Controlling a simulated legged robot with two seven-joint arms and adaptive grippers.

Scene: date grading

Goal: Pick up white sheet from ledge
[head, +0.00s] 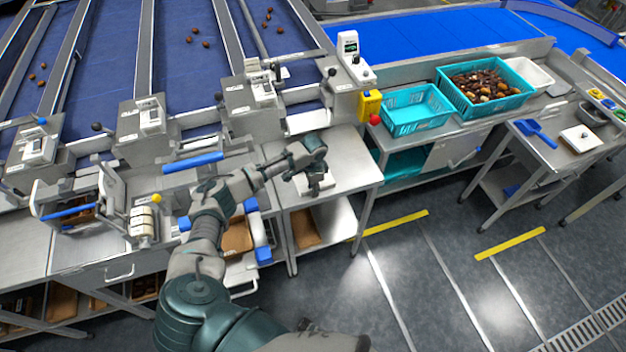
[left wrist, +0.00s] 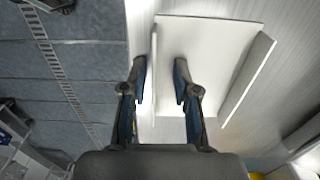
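My left gripper (head: 312,172) is over the steel side table, above a small pale piece (head: 319,186) that it partly hides. In the left wrist view, my left gripper (left wrist: 160,75) is open, its fingertips apart. A flat white sheet-like panel (left wrist: 210,50) lies ahead on the steel surface, with a thin upright strip along each side. The left strip (left wrist: 153,60) shows between the fingertips. The right strip (left wrist: 248,78) is clear of the fingers. I cannot tell whether either finger touches the panel. My right gripper does not show.
The steel side table (head: 350,160) has bare room around the gripper. A red-knobbed yellow box (head: 369,105) stands behind it. An empty teal crate (head: 408,125) and a teal crate of dates (head: 520,105) are to the right. Grey floor (head: 450,290) lies in front.

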